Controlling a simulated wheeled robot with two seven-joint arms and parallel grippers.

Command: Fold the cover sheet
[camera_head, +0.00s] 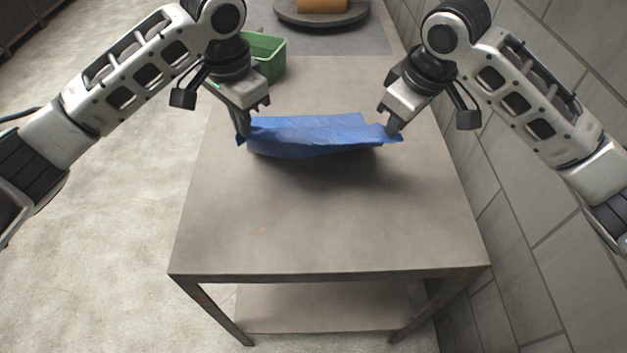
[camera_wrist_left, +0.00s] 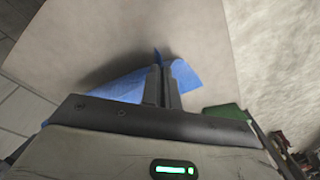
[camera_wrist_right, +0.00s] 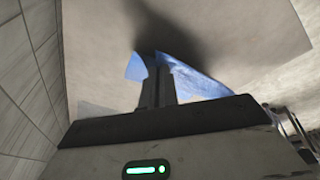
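The blue cover sheet (camera_head: 318,137) is held up between my two grippers above the table, with its middle sagging and a shadow beneath it. It also shows in the left wrist view (camera_wrist_left: 186,76) and the right wrist view (camera_wrist_right: 195,82). My left gripper (camera_head: 243,138) is shut on the sheet's left end. My right gripper (camera_head: 393,130) is shut on its right end. In both wrist views the fingers are close together with blue cloth at the tips. Whether the lower edge touches the table cannot be told.
The grey-brown table (camera_head: 325,225) is clear in front of the sheet. A green bin (camera_head: 268,57) stands behind my left gripper. A dark round stand (camera_head: 322,12) with an orange-brown object (camera_head: 322,4) is at the back. A tiled wall (camera_head: 540,220) runs along the right.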

